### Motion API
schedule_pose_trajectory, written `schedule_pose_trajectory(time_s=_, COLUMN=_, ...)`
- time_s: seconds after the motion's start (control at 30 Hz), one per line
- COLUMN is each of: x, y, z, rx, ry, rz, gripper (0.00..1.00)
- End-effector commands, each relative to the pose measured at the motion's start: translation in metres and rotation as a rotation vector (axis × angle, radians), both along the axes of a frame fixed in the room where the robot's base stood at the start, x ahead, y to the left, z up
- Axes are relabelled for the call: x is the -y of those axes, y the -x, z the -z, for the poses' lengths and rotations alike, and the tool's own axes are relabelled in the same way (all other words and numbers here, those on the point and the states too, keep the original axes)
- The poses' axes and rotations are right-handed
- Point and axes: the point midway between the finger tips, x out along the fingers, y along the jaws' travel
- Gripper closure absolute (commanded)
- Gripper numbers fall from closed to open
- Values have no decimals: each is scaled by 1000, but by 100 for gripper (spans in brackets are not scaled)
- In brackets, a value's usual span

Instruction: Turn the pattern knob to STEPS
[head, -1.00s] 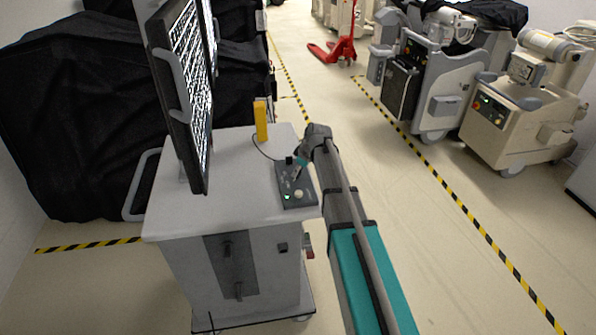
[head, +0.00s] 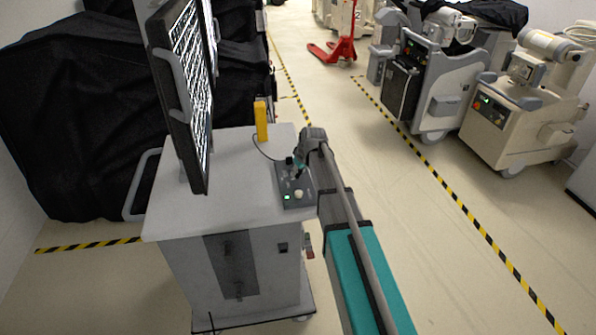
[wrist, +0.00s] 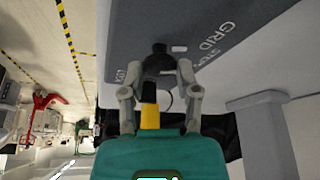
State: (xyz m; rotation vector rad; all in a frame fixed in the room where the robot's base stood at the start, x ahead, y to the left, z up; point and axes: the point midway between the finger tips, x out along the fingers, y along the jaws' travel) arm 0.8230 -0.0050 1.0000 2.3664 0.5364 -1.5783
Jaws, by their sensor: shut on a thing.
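The dark grey control box (head: 284,187) lies on the near right part of the white cart top, with a lit green button and a pale round knob at its near end. I cannot tell which label the knob points to.
A tall monitor (head: 185,95) stands on the cart at the left. A yellow handheld unit (head: 261,120) with a cord stands behind the box. Black-covered equipment (head: 80,130) is further left. Clear floor with striped tape lies right of the cart, with other machines (head: 510,115) beyond.

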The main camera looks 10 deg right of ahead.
Motion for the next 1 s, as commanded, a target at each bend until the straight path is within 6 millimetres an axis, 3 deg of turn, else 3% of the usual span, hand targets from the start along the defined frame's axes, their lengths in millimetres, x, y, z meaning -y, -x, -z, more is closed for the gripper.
schedule_pose_trajectory(time_s=0.5, x=-2, y=2, z=1, rx=-3, ry=1, rz=371, gripper=100)
schedule_pose_trajectory(time_s=1.0, x=-2, y=2, z=1, rx=-6, ry=1, rz=449, gripper=100)
